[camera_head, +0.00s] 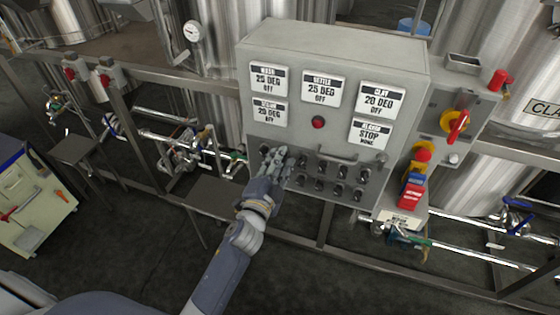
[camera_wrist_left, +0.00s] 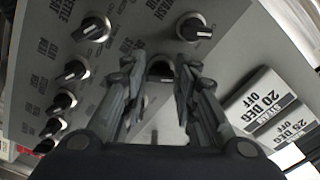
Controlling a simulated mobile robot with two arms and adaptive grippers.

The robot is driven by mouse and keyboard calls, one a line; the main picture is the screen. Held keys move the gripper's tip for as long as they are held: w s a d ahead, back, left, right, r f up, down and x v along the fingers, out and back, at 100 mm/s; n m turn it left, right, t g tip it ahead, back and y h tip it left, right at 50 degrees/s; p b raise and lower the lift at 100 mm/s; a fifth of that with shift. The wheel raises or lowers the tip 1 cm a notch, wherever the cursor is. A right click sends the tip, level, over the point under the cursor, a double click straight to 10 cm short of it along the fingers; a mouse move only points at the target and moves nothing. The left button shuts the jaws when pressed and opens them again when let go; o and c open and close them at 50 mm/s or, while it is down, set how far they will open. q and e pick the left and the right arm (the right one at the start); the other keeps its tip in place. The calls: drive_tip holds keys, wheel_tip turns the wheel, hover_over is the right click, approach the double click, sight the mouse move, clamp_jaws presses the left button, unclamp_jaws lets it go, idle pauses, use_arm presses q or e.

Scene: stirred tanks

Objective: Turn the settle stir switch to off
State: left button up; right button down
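The grey control panel (camera_head: 340,60) carries several black rotary switches in rows below its displays. My left gripper (camera_head: 289,156) is at the left part of these rows and hides some switches. In the left wrist view, my left gripper (camera_wrist_left: 161,62) has its fingers apart, on either side of a black switch (camera_wrist_left: 160,72); I cannot tell whether they touch it. A switch (camera_wrist_left: 92,28) at the upper left has a label beginning "SETTLE" beside it. Another switch (camera_wrist_left: 195,27) is above the fingers. My right gripper is not in view.
The settle display (camera_head: 323,89) reads 25 DEG OFF. A red button (camera_head: 318,123) is in the panel's middle. A handle (camera_head: 338,156) juts out above the right switches. A red-and-yellow rotary switch (camera_head: 457,125) is on the right. Steel tanks and pipes surround the panel.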

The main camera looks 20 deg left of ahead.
use_arm(q)
drive_tip(key=shift+o, duration=0.5)
drive_tip(key=shift+s, duration=0.1)
drive_tip(key=s, duration=1.1)
drive_tip(key=shift+s+a, duration=0.2)
drive_tip(key=shift+s, duration=0.2)
drive_tip(key=s+d+f+n+g, duration=0.1)
drive_tip(key=s+f+g, duration=0.2)
drive_tip(key=f, duration=0.8)
drive_tip(key=s+f+n+g, duration=0.2)
drive_tip(key=s+f, duration=0.1)
drive_tip(key=f, duration=0.7)
drive_tip(key=s+d+f+n+g, duration=0.1)
drive_tip(key=s+f+g, duration=0.2)
drive_tip(key=f, duration=0.8)
drive_tip(key=s+a+f+n+g, duration=0.3)
drive_tip(key=s+f, duration=0.7)
drive_tip(key=s, duration=0.5)
drive_tip(key=s+a+f+n+g, duration=0.2)
drive_tip(key=s+a+f+g, duration=0.2)
drive_tip(key=s+f, duration=0.6)
drive_tip(key=s+g, duration=0.2)
drive_tip(key=s, duration=0.3)
drive_tip(key=shift+a+f+n+y, duration=0.3)
drive_tip(key=shift+a+f+n, duration=0.05)
drive_tip(key=shift+a+n, duration=0.05)
